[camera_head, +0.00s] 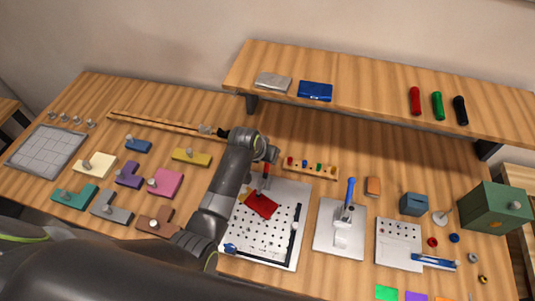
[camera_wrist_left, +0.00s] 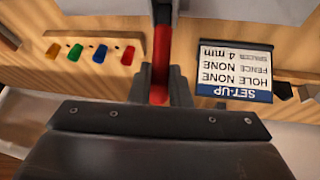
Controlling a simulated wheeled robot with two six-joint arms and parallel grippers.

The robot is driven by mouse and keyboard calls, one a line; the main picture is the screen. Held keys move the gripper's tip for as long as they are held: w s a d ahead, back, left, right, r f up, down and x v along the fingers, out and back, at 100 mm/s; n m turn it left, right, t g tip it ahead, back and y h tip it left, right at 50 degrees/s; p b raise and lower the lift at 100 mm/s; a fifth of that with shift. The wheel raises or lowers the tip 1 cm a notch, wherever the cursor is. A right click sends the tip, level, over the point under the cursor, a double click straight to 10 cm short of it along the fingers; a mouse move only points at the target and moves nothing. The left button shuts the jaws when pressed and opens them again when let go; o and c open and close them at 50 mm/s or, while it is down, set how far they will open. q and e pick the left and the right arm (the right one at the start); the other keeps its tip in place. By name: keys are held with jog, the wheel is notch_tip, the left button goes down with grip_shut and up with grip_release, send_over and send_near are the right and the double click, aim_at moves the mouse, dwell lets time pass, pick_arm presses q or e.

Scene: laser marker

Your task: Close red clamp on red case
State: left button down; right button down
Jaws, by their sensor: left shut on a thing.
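The red case (camera_head: 261,204) lies on a white perforated plate (camera_head: 272,247) in the head view. The red clamp handle (camera_head: 266,169) stands roughly upright just behind the case, and it also shows as a red bar in the left wrist view (camera_wrist_left: 162,45). My left gripper (camera_head: 266,158) is shut on the red clamp handle, with its fingers (camera_wrist_left: 160,85) on either side of the bar. The wrist picture hides the case and the clamp's lower part. My right gripper is not in view.
A rack of small coloured pegs (camera_head: 311,168) stands just behind the plate, close to my left gripper. A blue-handled clamp fixture (camera_head: 344,213) stands to the right. A shelf (camera_head: 370,93) overhangs the back. A set-up card (camera_wrist_left: 236,70) shows in the wrist view.

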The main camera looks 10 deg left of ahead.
pick_arm(q)
jog(key=shift+s+r+t, duration=0.2)
jog(key=shift+r+t, duration=0.35)
jog(key=shift+t, duration=0.25)
jog(key=shift+r, duration=0.1)
jog(key=c, duration=1.6)
grip_release()
jog(key=shift+o, duration=1.3)
jog(key=shift+s+f, duration=0.1)
jog(key=shift+f, duration=0.1)
jog(key=shift+s+a+r, duration=0.15)
jog(key=shift+s+r, duration=0.2)
jog(key=b+v, duration=0.2)
jog(key=v, duration=1.4)
jog(key=shift+r, duration=0.15)
